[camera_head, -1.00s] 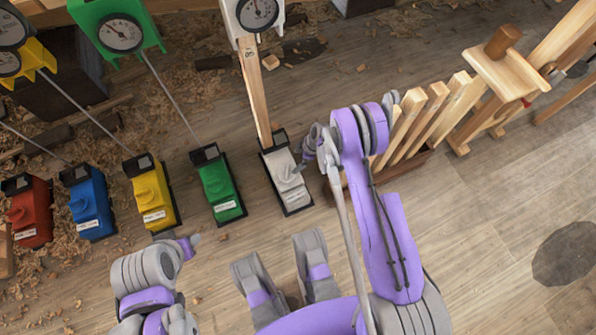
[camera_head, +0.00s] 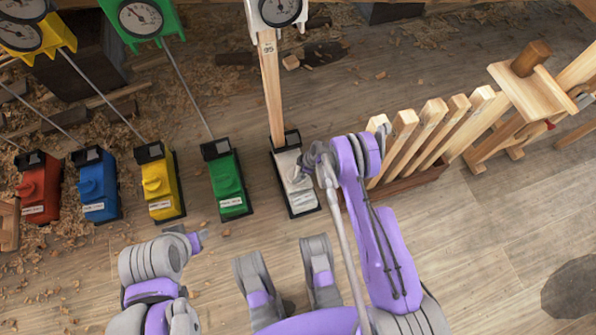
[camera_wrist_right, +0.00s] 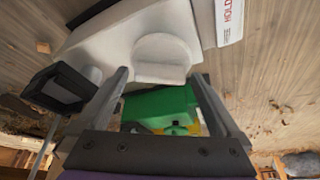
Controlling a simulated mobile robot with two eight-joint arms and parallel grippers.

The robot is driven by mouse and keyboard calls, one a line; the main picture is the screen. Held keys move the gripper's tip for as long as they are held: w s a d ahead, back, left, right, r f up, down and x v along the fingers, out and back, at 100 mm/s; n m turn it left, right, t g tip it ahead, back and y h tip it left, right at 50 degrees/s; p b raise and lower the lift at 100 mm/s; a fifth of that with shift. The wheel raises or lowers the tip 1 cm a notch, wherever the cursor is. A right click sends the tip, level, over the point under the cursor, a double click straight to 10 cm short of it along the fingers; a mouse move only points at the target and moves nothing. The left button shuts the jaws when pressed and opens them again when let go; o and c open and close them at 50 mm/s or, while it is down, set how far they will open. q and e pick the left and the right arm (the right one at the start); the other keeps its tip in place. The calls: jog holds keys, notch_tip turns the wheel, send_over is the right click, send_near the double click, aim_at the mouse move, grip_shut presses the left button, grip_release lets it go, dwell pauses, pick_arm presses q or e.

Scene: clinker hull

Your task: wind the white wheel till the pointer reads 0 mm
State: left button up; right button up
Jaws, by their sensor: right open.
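The white winch unit (camera_head: 298,200) sits on the floor in the head view, its black-framed end towards the dial. The white wheel (camera_wrist_right: 160,58) is a rounded knob that shows large in the right wrist view. My right gripper (camera_head: 303,173) is at the wheel in the head view. In the wrist view its fingers (camera_wrist_right: 165,85) are apart, with the wheel's near edge just beyond and between their tips; contact cannot be told. The white dial (camera_head: 278,8) is cut off at the top, and its reading is too small to tell. My left gripper (camera_head: 196,241) is away from the units; its jaws are unclear.
Green (camera_head: 228,185), yellow (camera_head: 160,190), blue (camera_head: 97,188) and red (camera_head: 38,190) units stand in a row to the left. A wooden rack of slats (camera_head: 430,130) is close on the right. Wood shavings litter the floor at left.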

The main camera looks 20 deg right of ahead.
jog(key=shift+f, duration=0.1)
jog(key=c, duration=1.2)
jog(key=shift+m+t, duration=0.4)
jog(key=shift+m, duration=0.8)
jog(key=shift+h, duration=0.3)
jog(key=o, duration=1.2)
jog(key=p+v, duration=0.3)
jog(key=v, duration=0.7)
jog(key=shift+s+r, duration=0.15)
jog(key=shift+r, duration=0.2)
jog(key=shift+d+r, duration=0.1)
